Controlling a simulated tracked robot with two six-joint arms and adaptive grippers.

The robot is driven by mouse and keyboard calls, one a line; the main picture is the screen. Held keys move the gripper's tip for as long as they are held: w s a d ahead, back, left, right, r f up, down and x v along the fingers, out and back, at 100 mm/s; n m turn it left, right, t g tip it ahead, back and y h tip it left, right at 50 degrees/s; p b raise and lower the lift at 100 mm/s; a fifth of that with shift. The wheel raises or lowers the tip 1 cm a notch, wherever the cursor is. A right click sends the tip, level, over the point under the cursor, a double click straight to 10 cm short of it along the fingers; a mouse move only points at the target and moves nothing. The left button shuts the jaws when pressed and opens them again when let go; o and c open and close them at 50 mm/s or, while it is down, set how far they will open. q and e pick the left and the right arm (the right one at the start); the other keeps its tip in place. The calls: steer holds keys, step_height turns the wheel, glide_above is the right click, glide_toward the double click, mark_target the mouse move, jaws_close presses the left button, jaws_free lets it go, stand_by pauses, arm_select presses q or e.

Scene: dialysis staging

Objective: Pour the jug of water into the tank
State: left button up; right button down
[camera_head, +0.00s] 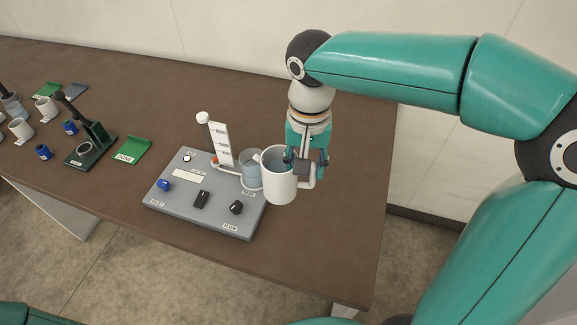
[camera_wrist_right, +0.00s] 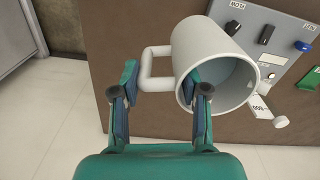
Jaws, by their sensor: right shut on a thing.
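The white jug (camera_head: 281,188) is held above the right part of the grey panel, in front of and partly overlapping a clear tank (camera_head: 250,162). It looks nearly upright in the head view. My right gripper (camera_head: 305,163) is shut on the jug at its handle side. In the right wrist view, the fingers (camera_wrist_right: 160,92) straddle the handle area, and the jug (camera_wrist_right: 207,52) shows its open mouth with a pale bluish inside. I cannot tell the water level. My left gripper is out of view.
The grey panel (camera_head: 178,205) carries knobs, a white scale (camera_head: 221,145) and a white tube. Left of it lie a green card (camera_head: 131,151), a dark stand (camera_head: 88,150), white mugs and blue caps. The table's right edge is near the jug; bare table lies behind.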

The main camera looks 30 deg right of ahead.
steer(key=shift+w+r, duration=0.25)
steer(key=shift+r, duration=0.1)
steer(key=w+d+r+p, duration=0.2)
steer(key=w+r+p, duration=0.1)
steer(key=w, duration=1)
steer(key=w+d+f+p, duration=0.3)
steer(key=w+f, duration=0.2)
steer(key=f, duration=0.3)
steer(key=shift+w+d+f, duration=0.15)
steer(key=shift+w, duration=0.05)
